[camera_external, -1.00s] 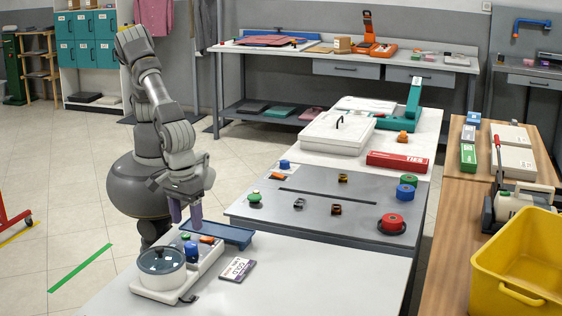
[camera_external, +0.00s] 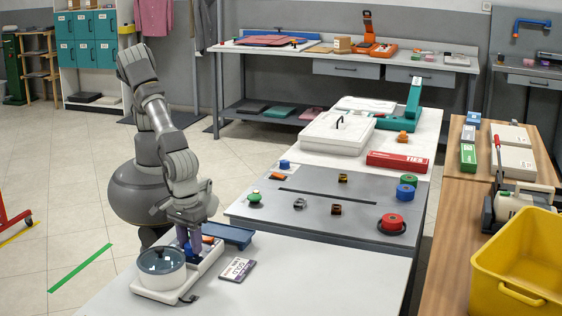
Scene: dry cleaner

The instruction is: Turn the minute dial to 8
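A white device (camera_external: 165,293) with a round glass-topped drum (camera_external: 161,261) stands at the front left of the near white table. A blue knob (camera_external: 188,250) rises from its panel, right of the drum; I cannot read any scale or numbers, nor tell for sure that this knob is the minute dial. My gripper (camera_external: 190,244) points down over the panel, its purple fingers at the knob and partly hiding it. Whether the fingers touch or grip the knob cannot be told. An orange part (camera_external: 208,240) shows on the panel just right of the fingers.
A blue tray (camera_external: 230,235) lies behind the device. A dark-and-white label card (camera_external: 237,269) lies to its right. The near table's right part is clear. A grey panel (camera_external: 320,223) with several coloured knobs lies beyond, and a yellow bin (camera_external: 520,262) stands at right.

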